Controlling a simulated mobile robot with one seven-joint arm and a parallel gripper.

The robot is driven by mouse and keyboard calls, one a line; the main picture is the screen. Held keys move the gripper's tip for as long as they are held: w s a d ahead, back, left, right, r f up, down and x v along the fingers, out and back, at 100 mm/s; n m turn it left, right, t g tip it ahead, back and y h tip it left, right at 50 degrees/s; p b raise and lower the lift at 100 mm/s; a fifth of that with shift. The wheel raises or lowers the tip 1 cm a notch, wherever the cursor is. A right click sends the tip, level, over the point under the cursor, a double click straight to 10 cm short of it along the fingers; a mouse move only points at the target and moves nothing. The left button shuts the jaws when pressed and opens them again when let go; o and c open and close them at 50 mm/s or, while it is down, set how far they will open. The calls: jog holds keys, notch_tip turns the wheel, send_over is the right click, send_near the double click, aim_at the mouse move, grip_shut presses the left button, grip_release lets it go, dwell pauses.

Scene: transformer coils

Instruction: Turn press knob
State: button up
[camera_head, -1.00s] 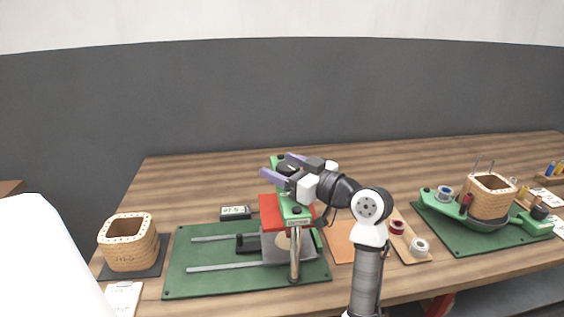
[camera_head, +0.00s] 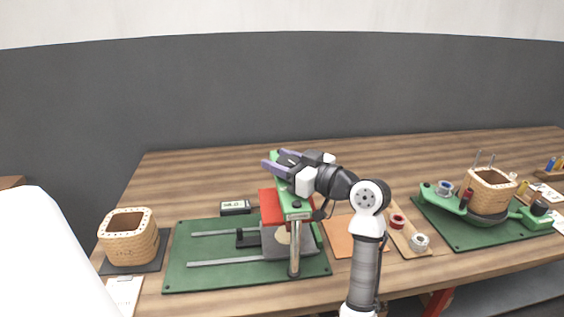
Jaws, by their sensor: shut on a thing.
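The press (camera_head: 294,215) has a green top beam and metal posts and stands on a green mat (camera_head: 180,279). Its red plate (camera_head: 270,206) shows beneath the beam at the left. My gripper (camera_head: 276,158) is over the far part of the press top, with its two purple fingers pointing left. It is shut on the press knob, which is mostly hidden by the fingers and wrist.
A woven coil (camera_head: 131,247) stands on a dark pad at the left. An orange sheet (camera_head: 343,243) and a board with red and white spools (camera_head: 397,221) lie right of the press. Another coil (camera_head: 490,199) sits on a green fixture farther right.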

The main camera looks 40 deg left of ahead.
jog(key=shift+f+g, duration=0.1)
jog(key=shift+g, duration=0.2)
jog(key=n+g+b, duration=0.1)
jog(key=g, duration=0.1)
jog(key=n+g+h+b, duration=0.1)
jog(key=n+g, duration=0.1)
jog(key=shift+s+g+b, duration=0.2)
jog(key=shift+g+b, duration=0.1)
jog(key=shift+b, duration=0.05)
jog(key=n+g+h, duration=0.1)
jog(key=g, duration=0.1)
jog(key=n+g+h, duration=0.1)
jog(key=n+g, duration=0.1)
jog(key=n+g+h+b, duration=0.1)
jog(key=n+g, duration=0.1)
jog(key=shift+s+d+h, duration=0.15)
jog(key=shift+s+h, duration=0.15)
jog(key=shift+h, duration=0.1)
jog(key=shift+s+d+n+g+h, duration=0.1)
jog(key=shift+n+g+h, duration=0.8)
jog(key=shift+g+h, duration=0.15)
jog(key=n+h+b, duration=0.1)
jog(key=n+g+h, duration=0.1)
jog(key=shift+d+g+h+b, duration=0.2)
jog(key=shift+g+h+b, duration=0.05)
jog(key=shift+h+b, duration=0.1)
jog(key=shift+s+d+n+g+h+b, duration=0.1)
jog(key=shift+n+g+h+b, duration=0.75)
jog(key=shift+h, duration=0.55)
jog(key=shift+n, duration=0.25)
